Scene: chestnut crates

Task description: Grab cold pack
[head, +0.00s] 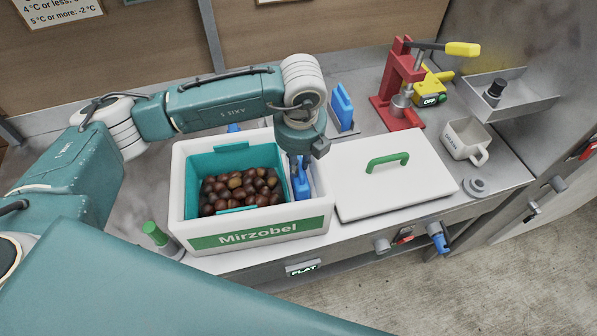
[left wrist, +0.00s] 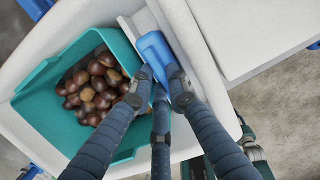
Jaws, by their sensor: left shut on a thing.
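A blue cold pack (head: 301,187) stands in the narrow right-hand space of the white crate (head: 180,200) marked "Mirzobel", beside a teal bin (head: 203,163) of chestnuts. In the left wrist view the cold pack (left wrist: 152,47) lies between my dark fingers, next to the crate's white wall (left wrist: 207,85). My left gripper (head: 296,166) points down into the crate and is shut on this pack; the fingers (left wrist: 161,84) hide part of it. Another blue cold pack (head: 343,102) stands in a grey holder behind the crate. My right gripper is out of view.
A white lid (head: 400,192) with a green handle lies right of the crate. Behind it stand a red press (head: 397,85) and a white mug (head: 466,140). A green-capped item (head: 155,233) is left of the crate. The counter's front edge is close.

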